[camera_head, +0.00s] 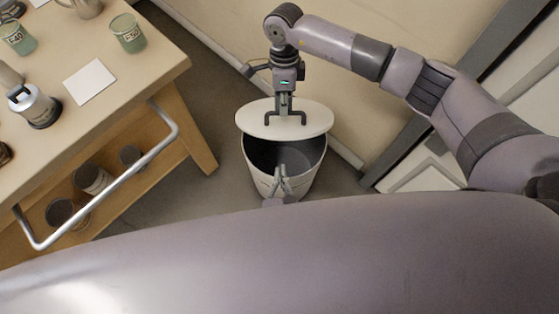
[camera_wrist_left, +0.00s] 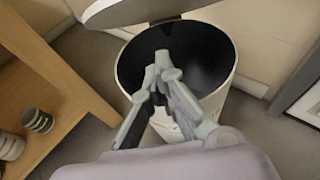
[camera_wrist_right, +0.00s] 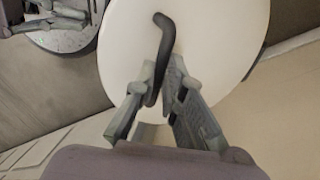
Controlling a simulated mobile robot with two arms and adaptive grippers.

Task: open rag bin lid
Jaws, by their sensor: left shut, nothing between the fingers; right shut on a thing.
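The rag bin (camera_head: 262,185) is a white round bin with a dark inside, standing on the floor. Its round white lid (camera_head: 315,120) is held above the far part of the rim, so much of the opening shows. My right gripper (camera_head: 284,112) is shut on the dark lid handle (camera_wrist_right: 165,35), which stands up from the lid. My left gripper (camera_head: 281,175) is shut and empty at the near side of the bin, its fingertips over the dark opening. In the left wrist view, the bin (camera_wrist_left: 222,85) lies behind the fingers and the lid (camera_wrist_left: 130,10) is at the top.
A wooden bench (camera_head: 160,65) with a metal rail (camera_head: 110,190) stands to the left. It bears labelled jars (camera_head: 128,33), a white card (camera_head: 90,81) and a canister (camera_head: 35,107). Several cans (camera_head: 92,179) sit on its lower shelf. A wall is behind the bin, and grey-framed panels (camera_head: 425,172) are at right.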

